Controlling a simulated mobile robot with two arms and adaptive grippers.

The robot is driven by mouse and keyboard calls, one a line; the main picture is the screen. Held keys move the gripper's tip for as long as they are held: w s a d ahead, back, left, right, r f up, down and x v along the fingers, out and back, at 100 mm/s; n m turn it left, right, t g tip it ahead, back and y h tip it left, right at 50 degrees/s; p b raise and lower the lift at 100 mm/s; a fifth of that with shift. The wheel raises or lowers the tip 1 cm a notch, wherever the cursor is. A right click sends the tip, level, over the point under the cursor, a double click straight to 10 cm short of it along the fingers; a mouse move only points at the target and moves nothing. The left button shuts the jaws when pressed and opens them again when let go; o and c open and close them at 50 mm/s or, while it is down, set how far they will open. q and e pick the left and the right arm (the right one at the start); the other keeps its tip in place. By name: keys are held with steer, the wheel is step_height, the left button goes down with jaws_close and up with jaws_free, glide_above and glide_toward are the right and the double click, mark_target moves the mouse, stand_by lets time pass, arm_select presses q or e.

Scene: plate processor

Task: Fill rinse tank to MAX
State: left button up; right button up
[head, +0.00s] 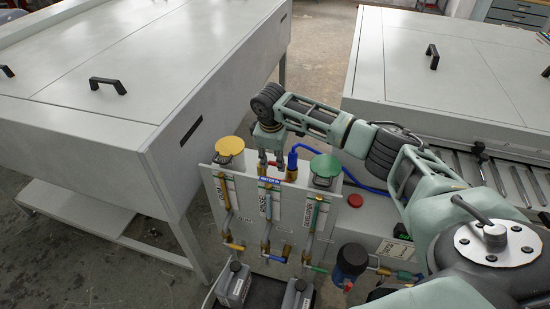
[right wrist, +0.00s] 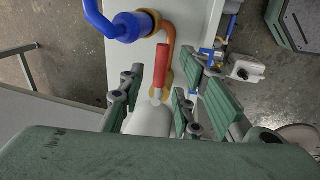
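My right gripper (head: 271,165) points down at the panel's top, behind this label. In the right wrist view, a red valve lever (right wrist: 162,65) lies between its spread fingers (right wrist: 153,98), with gaps on both sides. A blue hose fitting (right wrist: 130,27) joins a copper-coloured pipe (right wrist: 168,38) beside the lever. My left gripper is out of view.
A yellow cap (head: 230,146) and a green cap (head: 324,166) flank the right gripper. A blue hose (head: 292,160) rises close beside it. Large grey cabinets (head: 180,60) stand left and right (head: 400,60). A red button (head: 355,201) sits right.

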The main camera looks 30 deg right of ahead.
steer(key=shift+w+f, duration=0.1)
steer(key=shift+f, duration=0.65)
jaws_close()
